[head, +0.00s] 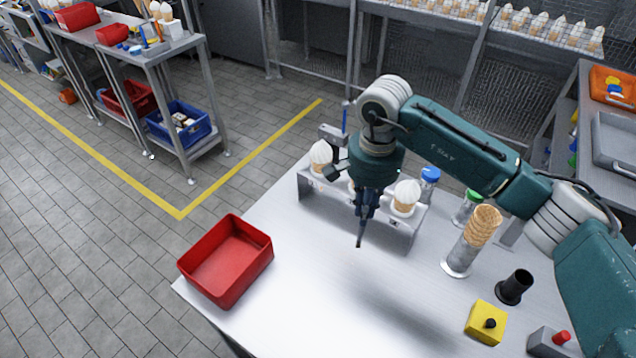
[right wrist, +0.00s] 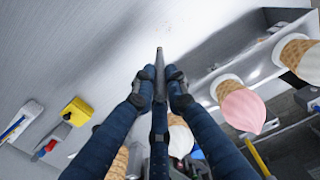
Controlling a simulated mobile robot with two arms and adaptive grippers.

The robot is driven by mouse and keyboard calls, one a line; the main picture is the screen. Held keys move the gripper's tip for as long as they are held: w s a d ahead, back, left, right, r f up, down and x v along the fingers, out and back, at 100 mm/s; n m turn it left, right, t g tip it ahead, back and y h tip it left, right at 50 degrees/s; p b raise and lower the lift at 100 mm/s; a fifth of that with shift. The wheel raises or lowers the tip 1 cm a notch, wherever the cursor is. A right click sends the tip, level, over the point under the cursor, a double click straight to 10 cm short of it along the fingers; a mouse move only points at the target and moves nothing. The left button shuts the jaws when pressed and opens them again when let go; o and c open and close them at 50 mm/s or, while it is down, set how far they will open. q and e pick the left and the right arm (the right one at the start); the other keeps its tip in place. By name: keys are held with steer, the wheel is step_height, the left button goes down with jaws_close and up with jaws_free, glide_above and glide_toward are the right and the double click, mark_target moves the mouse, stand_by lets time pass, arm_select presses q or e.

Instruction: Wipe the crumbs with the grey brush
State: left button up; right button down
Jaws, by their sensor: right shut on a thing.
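My right gripper (head: 364,212) comes down over the metal table, in front of the cone rack. Crumbs are not clear in the head view. In the right wrist view a few faint specks show on the table beyond the tip, too small to be sure of. My left gripper is not in view.
The cone rack (head: 388,232) with filled cones stands close behind the gripper. A red bin (head: 228,262) is at the table's left corner. To the right are a stack of cones (head: 484,226), a black cup (head: 515,287) and a yellow button box (head: 485,322). The front middle is clear.

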steer(key=shift+r+p, duration=0.35)
steer(key=shift+r, duration=0.85)
steer(key=shift+d, duration=0.1)
